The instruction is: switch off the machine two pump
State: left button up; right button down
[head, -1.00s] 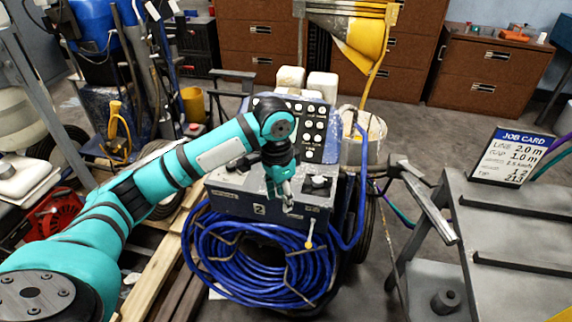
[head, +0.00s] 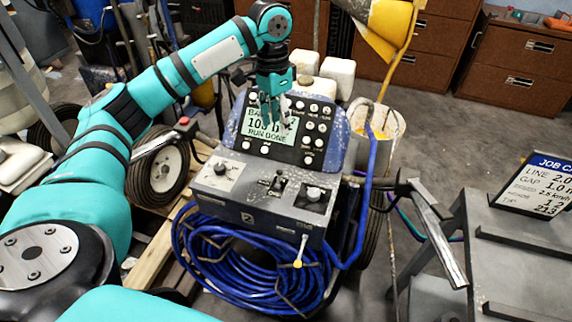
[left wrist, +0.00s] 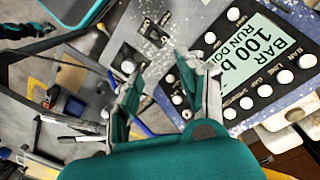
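Machine two (head: 247,217), marked "2", stands at centre with a blue coiled hose on its front. Its grey control ledge has a small black toggle switch (head: 279,182) in the middle, with a knob on each side. Behind the ledge, a display (head: 268,128) reads 100 and "RUN DONE". My left gripper (head: 279,122) hangs in front of the display, above and behind the ledge, and hides part of the text. In the left wrist view, its fingers (left wrist: 160,82) are apart with nothing between them; the ledge and display lie beyond. My right gripper does not show.
A job card (head: 533,185) stands on a grey metal table (head: 510,270) at right. A grey handle bar (head: 437,235) sticks out between machine and table. A yellow hopper (head: 385,25) and a white bucket (head: 385,125) are behind. Wooden planks lie at left of the machine.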

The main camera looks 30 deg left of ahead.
pick_arm(q)
send_over(279, 170)
jog(key=f, duration=0.6)
jog(key=shift+a+f, duration=0.3)
jog(key=f, duration=0.9)
jog(key=shift+d, duration=0.3)
jog(key=shift+f, duration=0.5)
grip_shut()
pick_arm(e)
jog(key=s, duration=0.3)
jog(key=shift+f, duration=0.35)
